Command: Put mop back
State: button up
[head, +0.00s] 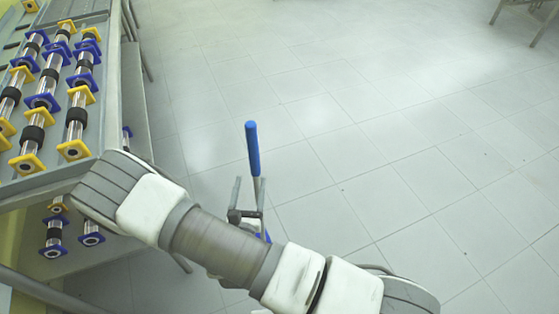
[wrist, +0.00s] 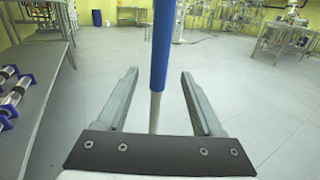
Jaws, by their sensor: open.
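The mop's blue handle grip (head: 252,140) stands upright near the middle of the head view, with a pale pole below it. The mop handle (wrist: 162,45) also shows in the wrist view, blue above and grey below. My gripper (head: 246,190) is open. In the wrist view my gripper (wrist: 158,73) has the pole running between its two fingers, with a gap on each side, so it is not clamped. The mop's lower end is hidden behind my arm and the gripper's base; a small blue piece shows beside my arm.
A metal rack (head: 110,95) at the left holds several glass cylinders with blue and yellow end pieces, close to my arm. Its shelving (wrist: 40,60) is at the left in the wrist view. Drums and glass-reactor frames stand far back. The tiled floor (head: 380,130) is clear to the right.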

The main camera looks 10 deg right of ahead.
jog(key=s+d+r+m+g+h, duration=0.1)
jog(key=d+r+m+g+h, duration=0.9)
jog(key=d+r+m, duration=0.45)
jog(key=s+d+r+m+g+y, duration=0.3)
jog(key=s+d+r+m+g, duration=0.2)
jog(key=s+d+m+g, duration=0.35)
jog(key=s+a+r+m+t+y, duration=0.3)
jog(key=r+m+y, duration=0.2)
jog(key=s+a+r+m+t+y, duration=0.3)
jog(key=a+r+m+y, duration=0.1)
jog(key=r+m+y, duration=0.1)
jog(key=shift+s+r+m, duration=0.4)
jog(key=shift+r, duration=0.3)
jog(key=shift+r+t, duration=0.1)
jog(key=shift+t, duration=0.15)
notch_tip(320, 180, up, 18)
jog(key=p, duration=1.8)
